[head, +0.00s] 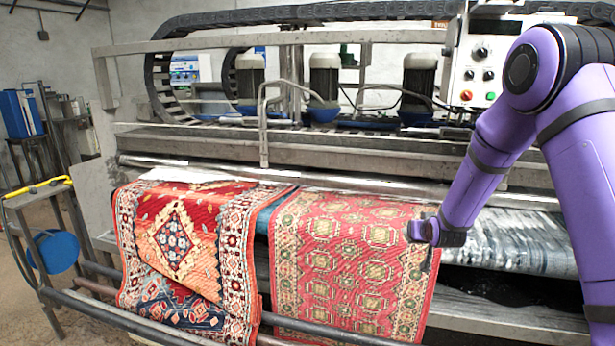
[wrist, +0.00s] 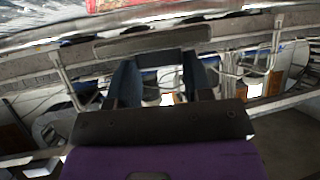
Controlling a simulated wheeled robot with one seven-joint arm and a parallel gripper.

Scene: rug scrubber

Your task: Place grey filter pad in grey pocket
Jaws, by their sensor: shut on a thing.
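My gripper (head: 420,232) is in front of the right edge of the right-hand red rug in the head view. In the wrist view my gripper (wrist: 158,60) has its two dark fingers a little apart, with a flat, dark grey strip across their tips. This strip looks like the grey filter pad (wrist: 152,40), held by the fingers. In the head view only a thin dark edge shows below the gripper, too small to be sure of. I cannot make out the grey pocket in either view.
A large rug scrubbing machine with metal rails (head: 300,145) fills the scene. Two patterned rugs, one left (head: 180,240) and one right (head: 345,260), hang over its front. A control panel (head: 482,65) is behind my arm. A side stand with a yellow-handled tool (head: 38,187) is at left.

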